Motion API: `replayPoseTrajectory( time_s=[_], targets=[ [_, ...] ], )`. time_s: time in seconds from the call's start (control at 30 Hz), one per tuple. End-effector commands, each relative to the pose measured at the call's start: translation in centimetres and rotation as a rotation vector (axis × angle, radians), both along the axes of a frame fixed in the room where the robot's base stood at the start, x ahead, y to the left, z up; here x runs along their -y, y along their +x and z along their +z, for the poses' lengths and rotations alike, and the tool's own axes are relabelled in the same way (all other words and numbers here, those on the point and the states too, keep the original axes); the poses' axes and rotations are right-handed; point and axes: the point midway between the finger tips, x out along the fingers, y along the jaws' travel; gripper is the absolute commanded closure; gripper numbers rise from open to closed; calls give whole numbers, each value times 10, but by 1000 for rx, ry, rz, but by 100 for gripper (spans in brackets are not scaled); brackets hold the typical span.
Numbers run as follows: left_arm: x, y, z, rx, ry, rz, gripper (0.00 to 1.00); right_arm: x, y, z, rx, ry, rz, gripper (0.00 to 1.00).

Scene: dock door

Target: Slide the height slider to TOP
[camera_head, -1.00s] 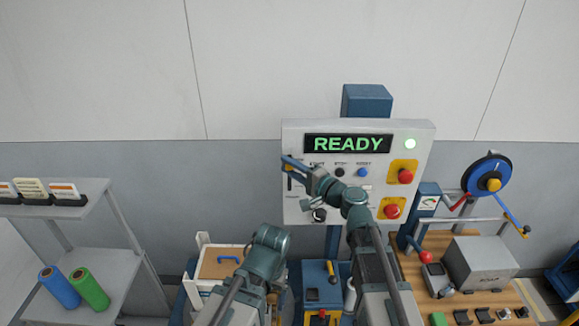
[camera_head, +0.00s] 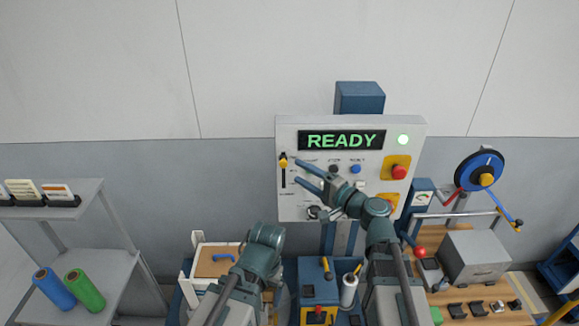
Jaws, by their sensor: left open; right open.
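The height slider has a yellow knob (camera_head: 283,162) at the upper end of a dark vertical slot (camera_head: 283,181) on the left edge of the control panel (camera_head: 310,210). My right gripper (camera_head: 298,172) is open in front of the panel, just right of the slider. Its two blue fingers are spread, one above the other, and point left with nothing between them. The upper fingertip is close to the knob; I cannot tell whether it touches. My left gripper (camera_head: 276,298) is low in the picture, mostly hidden by its own arm, away from the panel.
A wooden bench (camera_head: 470,290) with a grey box (camera_head: 474,257) stands at right, a shelf (camera_head: 90,262) with rolls at left.

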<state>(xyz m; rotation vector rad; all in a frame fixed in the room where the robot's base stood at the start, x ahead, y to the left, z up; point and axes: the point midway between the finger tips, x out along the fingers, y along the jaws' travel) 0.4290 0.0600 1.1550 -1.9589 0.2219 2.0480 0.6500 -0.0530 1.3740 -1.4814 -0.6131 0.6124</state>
Motion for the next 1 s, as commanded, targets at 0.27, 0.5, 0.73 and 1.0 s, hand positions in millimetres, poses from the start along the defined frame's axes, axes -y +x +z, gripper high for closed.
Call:
replayPoseTrajectory(
  time_s=[0.27,0.5,0.73,1.0],
  targets=[
    [0,0,0,0,0,0,11,34,-35,0,-1,1,-2,39],
    [0,0,0,0,0,0,11,44,-44,0,-1,1,0,39],
    [0,0,0,0,0,0,11,44,-43,0,-1,1,0,39],
    [0,0,-3,0,0,0,11,39,-45,-6,-4,-15,13,39]
  ],
)
